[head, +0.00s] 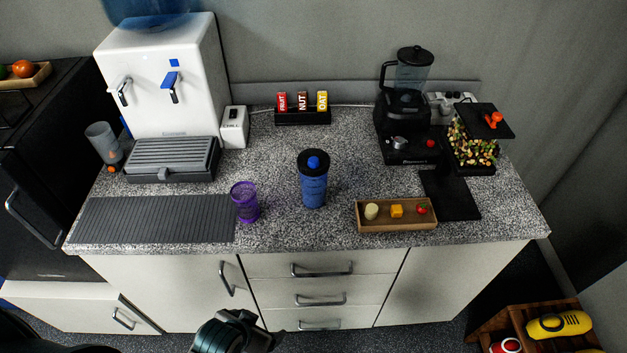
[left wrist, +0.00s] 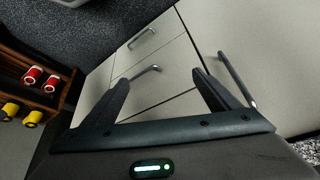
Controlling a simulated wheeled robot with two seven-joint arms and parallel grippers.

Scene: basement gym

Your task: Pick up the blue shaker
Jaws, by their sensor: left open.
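The blue shaker (head: 313,184) stands upright on the speckled countertop, near the middle in the head view. It has a black lid with a blue cap. My left gripper (head: 245,318) is low in front of the cabinet, below the counter's front edge and well apart from the shaker. In the left wrist view the left gripper (left wrist: 160,92) shows two spread fingers with nothing between them, facing the cabinet drawers. The shaker is not in the left wrist view. My right gripper is in neither view.
A purple cup (head: 245,202) stands left of the shaker. A wooden tray (head: 397,227) with small items is to its right. Drawer handles (head: 321,299) stick out in front.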

